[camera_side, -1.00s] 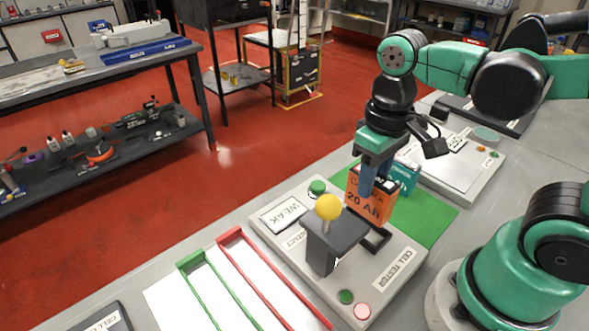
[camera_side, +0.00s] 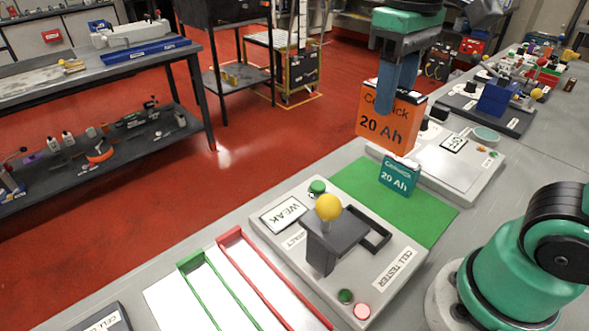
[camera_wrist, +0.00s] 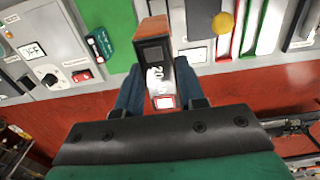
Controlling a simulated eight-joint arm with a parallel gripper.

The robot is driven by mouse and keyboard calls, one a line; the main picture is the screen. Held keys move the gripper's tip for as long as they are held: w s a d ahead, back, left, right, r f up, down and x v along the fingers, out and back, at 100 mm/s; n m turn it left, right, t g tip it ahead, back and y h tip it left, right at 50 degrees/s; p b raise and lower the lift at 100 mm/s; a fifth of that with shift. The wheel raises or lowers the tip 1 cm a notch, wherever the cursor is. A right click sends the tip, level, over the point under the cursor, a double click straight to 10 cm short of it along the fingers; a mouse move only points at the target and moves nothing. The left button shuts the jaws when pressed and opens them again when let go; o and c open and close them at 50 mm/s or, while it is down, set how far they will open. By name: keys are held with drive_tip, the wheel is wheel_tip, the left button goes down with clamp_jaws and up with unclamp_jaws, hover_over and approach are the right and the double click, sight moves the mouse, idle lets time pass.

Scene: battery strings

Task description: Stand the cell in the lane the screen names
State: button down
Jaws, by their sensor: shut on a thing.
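An orange cell marked 20 Ah (camera_side: 383,133) is upright in my gripper (camera_side: 398,92), held high above the bench. In the wrist view the orange cell (camera_wrist: 156,52) sits between the two blue fingers of my gripper (camera_wrist: 160,90). The cell tester (camera_side: 345,270) has a screen (camera_side: 284,213) reading WEAK, and its black slot frame (camera_side: 377,238) is empty. A green-railed lane (camera_side: 183,268) and a red-railed lane (camera_side: 232,236) lie left of the tester, with no cell in their visible parts.
A teal 20 Ah cell (camera_side: 397,180) stands on the green mat (camera_side: 432,215). A yellow ball-topped lever (camera_side: 328,208) rises over the tester. Another grey device (camera_side: 455,165) stands beyond the mat. The bench edge borders the red floor.

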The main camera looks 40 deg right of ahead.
drive_tip(key=w+a, duration=0.3)
drive_tip(key=a, duration=0.5)
drive_tip(key=w+a, duration=0.3)
drive_tip(key=a, duration=0.6)
wheel_tip(320, 180, down, 11)
drive_tip(key=shift+w+d, duration=0.2)
drive_tip(key=shift+d, duration=0.15)
drive_tip(key=shift+f, duration=4.3)
drive_tip(key=shift+f, duration=0.15)
drive_tip(key=shift+c, duration=2.2)
unclamp_jaws()
